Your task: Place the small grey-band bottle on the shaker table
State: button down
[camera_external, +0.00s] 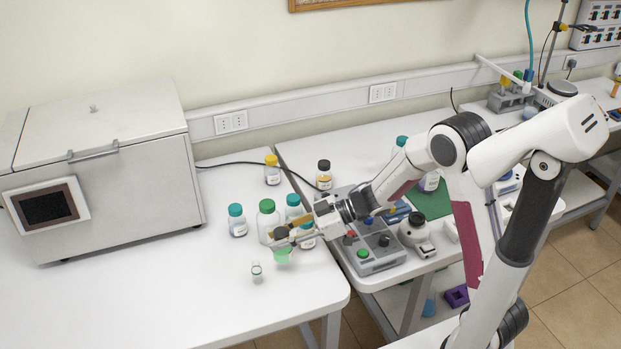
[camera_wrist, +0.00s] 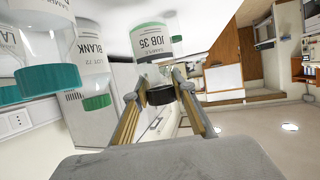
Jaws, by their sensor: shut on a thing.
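My gripper (camera_external: 281,238) is shut on the dark cap of a small bottle (camera_wrist: 151,42), above the left white table. The held bottle also looks light green in the external view (camera_external: 283,255). A small clear bottle (camera_external: 257,273) with a pale cap stands on the table, left of and in front of my gripper. A low grey device (camera_external: 376,262) with coloured knobs, possibly the shaker table, is right of my gripper, partly behind my arm.
Green-capped (camera_external: 267,207) and teal-capped bottles (camera_external: 237,220) stand close behind my gripper. A yellow-capped bottle (camera_external: 272,170) and a black-capped bottle (camera_external: 324,177) are farther back. A large white oven-like box (camera_external: 125,185) fills the left. The table's front is mostly clear.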

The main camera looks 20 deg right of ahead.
jog(key=shift+f, duration=1.85)
jog(key=c, duration=1.7)
grip_release()
jog(key=shift+f, duration=0.15)
jog(key=shift+r, duration=0.2)
jog(key=shift+v, duration=5.95)
jog(key=shift+s+f, duration=0.1)
jog(key=shift+d, duration=0.1)
